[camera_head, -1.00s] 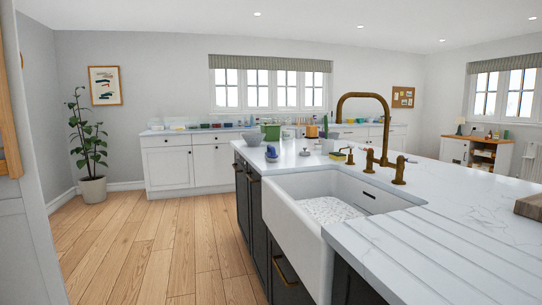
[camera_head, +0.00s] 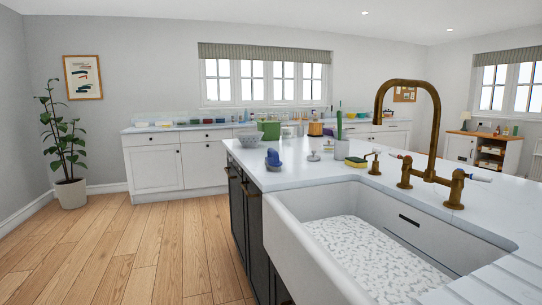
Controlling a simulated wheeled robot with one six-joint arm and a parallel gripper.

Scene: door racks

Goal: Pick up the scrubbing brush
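I cannot pick out the scrubbing brush for certain at this size. Several small items stand on the far end of the white island counter, beyond the sink. A blue item (camera_head: 273,157) sits in a small grey holder near the counter's left edge. A small pale knob-like item (camera_head: 313,156) stands to its right. A tall green item (camera_head: 340,126) stands upright in a pale pot (camera_head: 341,149). A yellow and green sponge (camera_head: 356,162) lies near the tap. My gripper is not in view.
The white sink (camera_head: 372,252) is close ahead, with a brass tap (camera_head: 433,130) at its right. A grey bowl (camera_head: 249,139) and a green container (camera_head: 269,130) stand farther back. Wooden floor (camera_head: 160,250) is clear on the left. A potted plant (camera_head: 70,194) stands at the far left.

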